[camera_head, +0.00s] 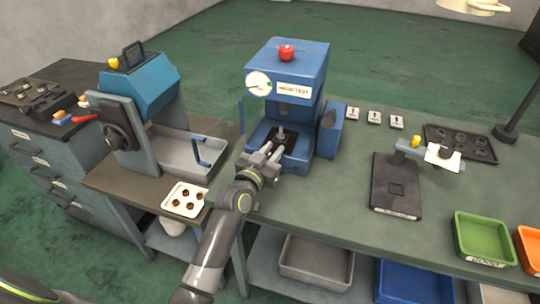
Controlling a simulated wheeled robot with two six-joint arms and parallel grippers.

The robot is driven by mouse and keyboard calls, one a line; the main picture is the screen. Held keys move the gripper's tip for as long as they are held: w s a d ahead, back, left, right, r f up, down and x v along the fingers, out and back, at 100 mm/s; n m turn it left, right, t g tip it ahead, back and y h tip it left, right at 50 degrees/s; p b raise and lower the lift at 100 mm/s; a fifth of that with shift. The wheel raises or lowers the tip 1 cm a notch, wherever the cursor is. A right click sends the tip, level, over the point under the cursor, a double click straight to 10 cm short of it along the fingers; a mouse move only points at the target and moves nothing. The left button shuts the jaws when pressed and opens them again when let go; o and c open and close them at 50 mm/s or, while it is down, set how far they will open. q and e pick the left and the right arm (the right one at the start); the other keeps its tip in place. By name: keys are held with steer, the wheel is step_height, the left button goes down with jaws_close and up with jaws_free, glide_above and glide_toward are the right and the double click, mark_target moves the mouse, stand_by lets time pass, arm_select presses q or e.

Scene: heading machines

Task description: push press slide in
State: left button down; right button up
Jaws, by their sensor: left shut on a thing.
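The blue press (288,62) stands on the green workbench, with a red knob on top and a round white dial on its front. Its slide (284,135) is low at the front opening, a dark plate with a small light-metal piece upright on it. My left gripper (272,156) is at the front of this opening, shut at the slide's front end. The fingers hide the exact part that they hold. How far the slide stands out of the press is hard to tell. My right gripper is not in view.
Right are a dark scale-like stand (396,190), a dark holed tray (462,143), a green bin (484,238) and an orange bin (530,246).

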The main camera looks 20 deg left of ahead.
arm_select(q)
steer(key=shift+w, duration=1.25)
steer(key=shift+r, duration=0.1)
steer(key=c, duration=1.5)
jaws_free()
steer(key=shift+w, duration=0.1)
steer(key=o, duration=0.3)
steer(key=shift+w, duration=0.1)
steer(key=s+a+b, duration=0.3)
steer(key=s+b, duration=0.1)
steer(key=s, duration=1.3)
steer(key=shift+a, duration=0.15)
